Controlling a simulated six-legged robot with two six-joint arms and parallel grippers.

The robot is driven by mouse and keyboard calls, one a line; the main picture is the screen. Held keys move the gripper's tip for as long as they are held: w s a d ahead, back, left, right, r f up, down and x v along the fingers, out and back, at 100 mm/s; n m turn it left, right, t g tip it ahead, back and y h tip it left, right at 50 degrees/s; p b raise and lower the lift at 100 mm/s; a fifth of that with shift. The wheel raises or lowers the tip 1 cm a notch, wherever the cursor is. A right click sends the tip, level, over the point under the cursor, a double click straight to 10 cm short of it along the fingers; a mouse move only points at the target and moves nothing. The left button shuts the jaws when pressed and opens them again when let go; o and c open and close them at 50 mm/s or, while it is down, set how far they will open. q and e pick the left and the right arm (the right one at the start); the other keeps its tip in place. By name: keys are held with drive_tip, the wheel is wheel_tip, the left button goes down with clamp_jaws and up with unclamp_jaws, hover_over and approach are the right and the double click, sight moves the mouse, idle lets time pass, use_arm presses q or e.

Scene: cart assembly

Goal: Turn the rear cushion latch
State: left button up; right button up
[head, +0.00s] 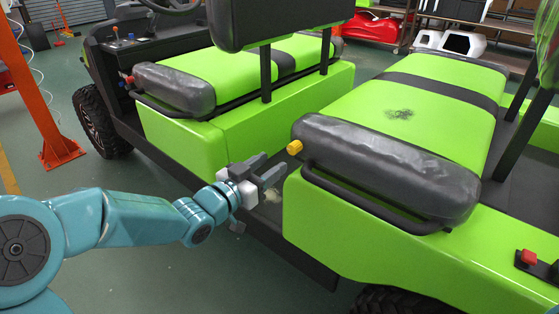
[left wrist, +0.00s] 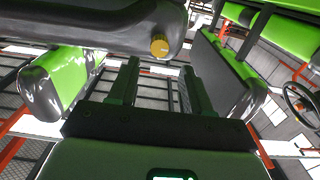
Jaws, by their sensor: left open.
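The rear cushion (head: 424,90) is green with dark grey ends and a dark smudge on top. Its latch is a yellow knob (head: 295,147) at the near left corner of the grey end. In the left wrist view the yellow knob (left wrist: 159,46) shows above and between the fingers, beyond their tips. My left gripper (head: 273,170) is open and empty, below and left of the knob and apart from it. My right gripper is in neither view.
The front seat (head: 228,69) has a red knob (head: 129,79) at its left corner. A black handrail (head: 370,203) runs along the rear cushion's end. A red button (head: 529,257) sits at the right. An orange post (head: 42,90) stands at the left. Green floor lies left of the cart.

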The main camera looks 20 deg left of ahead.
sight(291, 151)
use_arm(q)
drive_tip(key=p+x, duration=0.3)
drive_tip(key=x, duration=0.4)
drive_tip(key=shift+w+d+r, duration=0.15)
drive_tip(key=shift+w, duration=0.2)
drive_tip(key=shift+w+f, duration=0.15)
drive_tip(key=shift+f, duration=0.1)
drive_tip(key=c, duration=0.6)
